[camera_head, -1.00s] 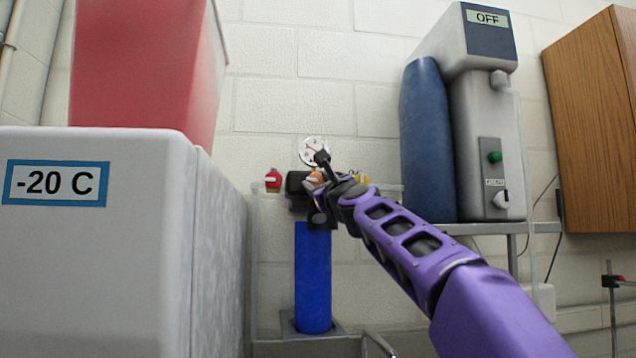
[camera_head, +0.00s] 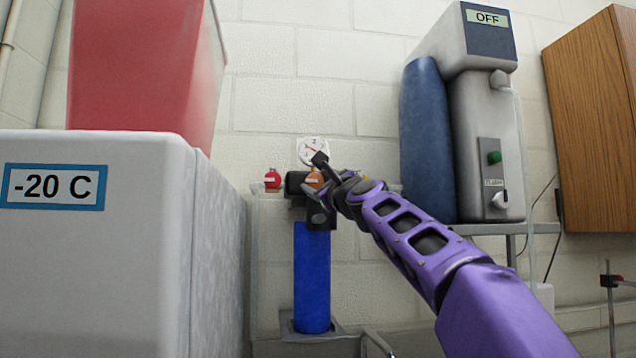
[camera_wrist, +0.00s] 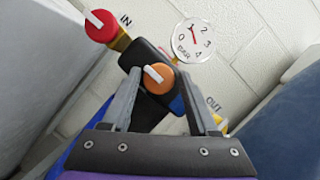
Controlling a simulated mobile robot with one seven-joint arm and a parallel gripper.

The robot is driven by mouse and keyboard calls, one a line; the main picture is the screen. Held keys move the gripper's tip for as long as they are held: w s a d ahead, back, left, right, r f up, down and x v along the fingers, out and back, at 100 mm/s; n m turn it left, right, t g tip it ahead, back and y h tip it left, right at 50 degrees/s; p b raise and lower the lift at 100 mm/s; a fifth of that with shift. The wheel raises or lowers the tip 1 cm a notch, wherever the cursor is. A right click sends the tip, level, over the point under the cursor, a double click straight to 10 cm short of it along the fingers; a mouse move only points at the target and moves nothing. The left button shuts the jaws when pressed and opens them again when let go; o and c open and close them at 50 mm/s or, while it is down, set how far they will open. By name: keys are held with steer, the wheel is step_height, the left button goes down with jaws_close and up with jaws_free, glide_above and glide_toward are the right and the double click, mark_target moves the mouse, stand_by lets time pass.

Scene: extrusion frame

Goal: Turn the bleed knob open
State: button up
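The orange knob (camera_head: 315,180), which I take to be the bleed knob, sits on a dark valve block (camera_head: 296,184) above a blue cylinder (camera_head: 312,275). In the wrist view the orange knob (camera_wrist: 158,78) carries a slanted white mark. My gripper (camera_wrist: 158,74) is open, one finger on each side of the knob, with a narrow gap seeming to show beside it. Whether either finger touches it is unclear. In the head view my gripper (camera_head: 322,188) is at the block, partly hiding it.
A red knob (camera_wrist: 101,26) marked IN is at upper left. A pressure gauge (camera_wrist: 193,40) is at upper right. A yellow part near the OUT label (camera_wrist: 213,104) is mostly hidden. A white freezer (camera_head: 95,250) stands left; a grey machine (camera_head: 485,140) stands right.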

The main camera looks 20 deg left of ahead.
steer(key=shift+o, duration=1)
steer(key=shift+f, duration=0.1)
steer(key=shift+s+d+f+b, duration=0.15)
steer(key=shift+d+b, duration=0.05)
steer(key=shift+b, duration=0.2)
steer(key=b+v, duration=1)
steer(key=v, duration=0.6)
steer(key=shift+s+d+b, duration=0.25)
steer(key=shift+s+b, duration=0.05)
steer(key=shift+s, duration=0.05)
